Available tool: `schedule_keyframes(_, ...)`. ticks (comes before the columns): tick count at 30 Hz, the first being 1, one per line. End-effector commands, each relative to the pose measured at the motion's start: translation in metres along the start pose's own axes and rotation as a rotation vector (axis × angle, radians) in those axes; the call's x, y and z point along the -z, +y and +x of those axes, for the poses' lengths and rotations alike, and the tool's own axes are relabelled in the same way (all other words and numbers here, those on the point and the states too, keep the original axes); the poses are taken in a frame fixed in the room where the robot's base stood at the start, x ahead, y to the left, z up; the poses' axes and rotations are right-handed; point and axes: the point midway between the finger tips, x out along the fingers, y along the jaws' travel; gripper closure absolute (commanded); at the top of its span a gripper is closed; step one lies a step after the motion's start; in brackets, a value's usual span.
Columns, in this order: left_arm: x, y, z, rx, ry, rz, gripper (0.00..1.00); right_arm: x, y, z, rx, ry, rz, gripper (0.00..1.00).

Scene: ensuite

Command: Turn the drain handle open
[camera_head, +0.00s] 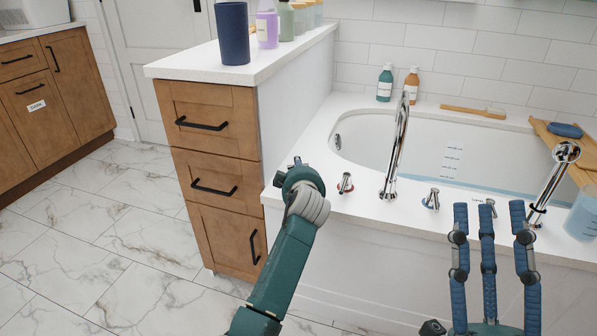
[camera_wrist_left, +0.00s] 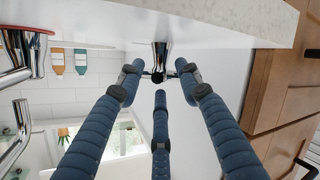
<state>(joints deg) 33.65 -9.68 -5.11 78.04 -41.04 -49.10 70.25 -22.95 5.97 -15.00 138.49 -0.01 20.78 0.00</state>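A small chrome handle (camera_wrist_left: 160,62) with a thin dark crossbar, which I take to be the drain handle, stands on the white tub deck; the left wrist view shows it upside down. My left gripper (camera_wrist_left: 160,78) has its three blue fingers spread around it, with gaps at the tips. In the head view my left arm reaches the deck's left end and hides its fingers and most of this handle. My right gripper (camera_head: 488,208) is open and empty in front of the tub, at the lower right.
The deck (camera_head: 375,207) also carries a red-ringed tap handle (camera_head: 345,183), a tall spout (camera_head: 398,150), another tap handle (camera_head: 432,199) and a hand shower (camera_head: 552,180). A wooden drawer cabinet (camera_head: 210,140) stands close left of my left arm. The tub (camera_head: 470,140) holds bluish water.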

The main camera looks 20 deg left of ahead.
Motion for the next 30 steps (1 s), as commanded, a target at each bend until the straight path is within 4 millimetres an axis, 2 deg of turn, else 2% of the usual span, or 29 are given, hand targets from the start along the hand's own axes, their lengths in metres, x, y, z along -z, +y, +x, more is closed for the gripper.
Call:
schedule_keyframes(5,0.007,0.007,-0.003,-0.004,0.002,-0.003,0.65,-0.001,0.0,0.0,-0.001,-0.002,0.001,0.6)
schedule_keyframes(18,0.068,0.048,-0.027,-0.001,0.002,-0.003,0.65,0.0,0.0,0.0,0.0,0.0,-0.001,0.6)
schedule_keyframes(24,0.077,0.055,-0.032,0.001,0.0,-0.001,0.65,0.0,0.0,0.0,0.0,0.0,-0.001,0.6)
schedule_keyframes(30,0.078,0.055,-0.032,0.001,0.0,0.0,0.65,0.0,0.0,0.0,0.0,0.0,-0.001,0.6)
